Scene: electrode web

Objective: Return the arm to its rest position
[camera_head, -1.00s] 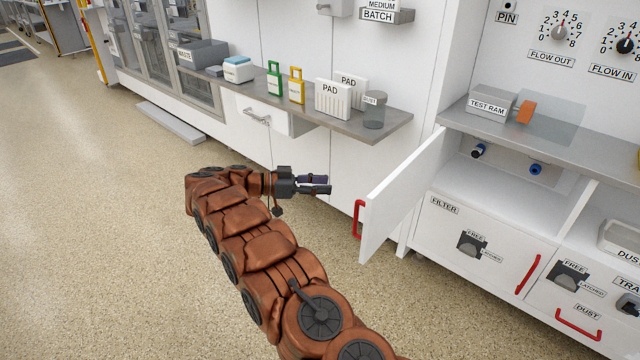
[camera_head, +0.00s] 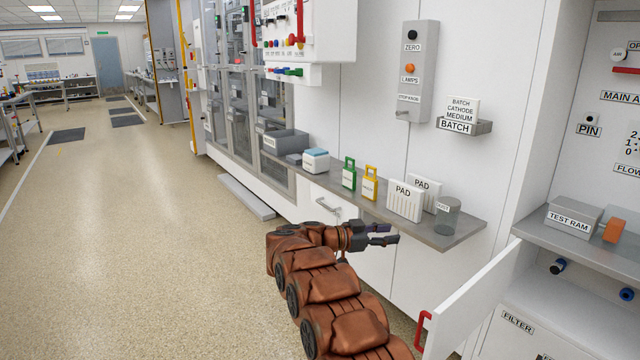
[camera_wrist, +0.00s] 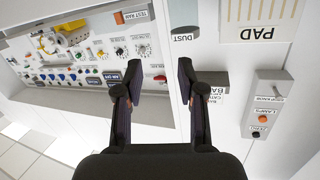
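My arm reaches out over the floor in the head view, with my gripper (camera_head: 392,234) at its end, just in front of and below the front edge of the wall shelf (camera_head: 455,236). In the wrist view my gripper (camera_wrist: 160,85) shows two dark fingers spread wide apart with nothing between them. It is open and touches nothing that I can see.
An open white door (camera_head: 480,305) with a red handle (camera_head: 422,330) stands right of my arm. The shelf holds two PAD blocks (camera_head: 407,200), a DUST jar (camera_head: 446,215), and a green (camera_head: 349,173) and a yellow tag (camera_head: 370,183). Floor at left (camera_head: 150,250) is clear.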

